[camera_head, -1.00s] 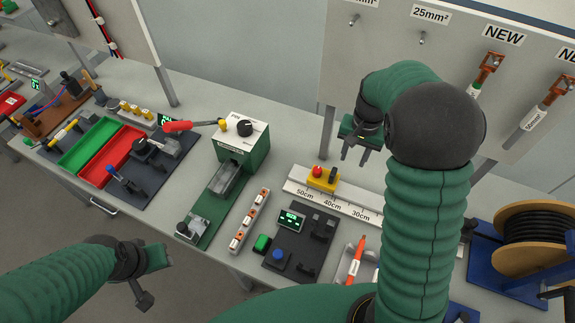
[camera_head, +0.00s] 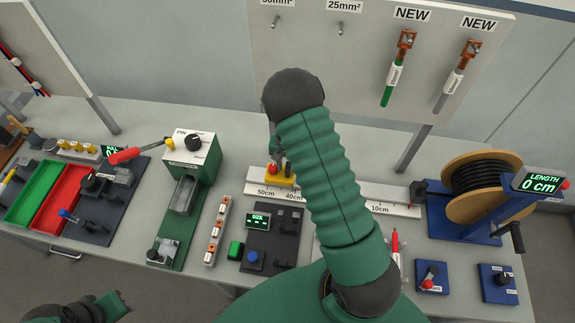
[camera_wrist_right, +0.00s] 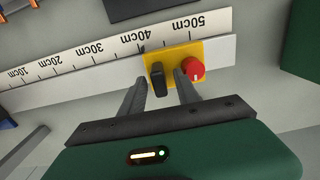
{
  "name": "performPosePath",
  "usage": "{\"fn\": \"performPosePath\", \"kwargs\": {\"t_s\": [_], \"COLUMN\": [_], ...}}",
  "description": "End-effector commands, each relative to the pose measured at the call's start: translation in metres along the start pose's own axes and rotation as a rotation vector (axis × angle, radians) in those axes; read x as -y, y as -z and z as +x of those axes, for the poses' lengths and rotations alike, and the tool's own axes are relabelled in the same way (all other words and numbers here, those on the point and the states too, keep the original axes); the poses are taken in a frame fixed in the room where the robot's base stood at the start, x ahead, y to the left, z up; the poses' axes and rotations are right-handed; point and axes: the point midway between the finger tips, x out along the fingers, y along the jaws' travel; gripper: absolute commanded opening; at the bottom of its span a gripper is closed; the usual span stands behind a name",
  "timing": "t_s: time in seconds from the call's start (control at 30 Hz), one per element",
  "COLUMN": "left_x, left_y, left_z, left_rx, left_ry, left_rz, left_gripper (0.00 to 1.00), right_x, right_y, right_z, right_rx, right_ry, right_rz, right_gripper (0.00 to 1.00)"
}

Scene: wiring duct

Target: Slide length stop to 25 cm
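The length stop is a yellow block (camera_head: 275,180) with a red knob and a black upright handle. It sits on the white ruler rail (camera_head: 372,191), between the 40cm and 50cm marks. In the right wrist view, the yellow block (camera_wrist_right: 174,52) shows its black handle (camera_wrist_right: 157,80) and red knob (camera_wrist_right: 194,69). My right gripper (camera_wrist_right: 160,88) is open at the stop, its fingertips apart on either side of the black handle. In the head view, the right gripper (camera_head: 281,161) is partly hidden by my arm. My left gripper (camera_head: 118,307) is at the bottom left, its fingers unclear.
The cable reel (camera_head: 487,190) with a LENGTH 0 cm display (camera_head: 541,184) stands right of the rail. A green press (camera_head: 190,175) stands left of it, and a dark fixture (camera_head: 275,235) with a display lies in front. The rail toward 10cm looks clear.

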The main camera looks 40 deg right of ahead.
Motion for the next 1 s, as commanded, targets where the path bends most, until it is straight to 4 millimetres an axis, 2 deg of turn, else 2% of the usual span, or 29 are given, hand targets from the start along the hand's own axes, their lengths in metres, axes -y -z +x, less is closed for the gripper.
{"fn": "performPosePath", "kwargs": {"t_s": [0.13, 0.37, 0.67, 1.0], "left_x": [0.0001, 0.0, 0.0, 0.0], "left_y": [0.0005, 0.0004, 0.0004, 0.0005], "left_z": [-0.0025, -0.0021, -0.0021, -0.0022], "left_rx": [0.0, 0.0, 0.0, 0.0], "left_ry": [0.0, 0.0, 0.0, 0.0], "left_rz": [0.0, 0.0, 0.0, 0.0], "left_gripper": [0.36, 0.36, 0.36, 0.36], "right_x": [-0.0001, 0.0002, 0.0003, 0.0004], "right_y": [0.0003, 0.0006, 0.0005, 0.0004], "right_z": [0.0121, 0.014, 0.0136, 0.0134], "right_rx": [-0.001, -0.002, -0.001, -0.001], "right_ry": [0.0, 0.001, 0.001, 0.001], "right_rz": [0.0, 0.0, 0.0, 0.0], "right_gripper": [0.38, 0.38, 0.02, 0.0]}}
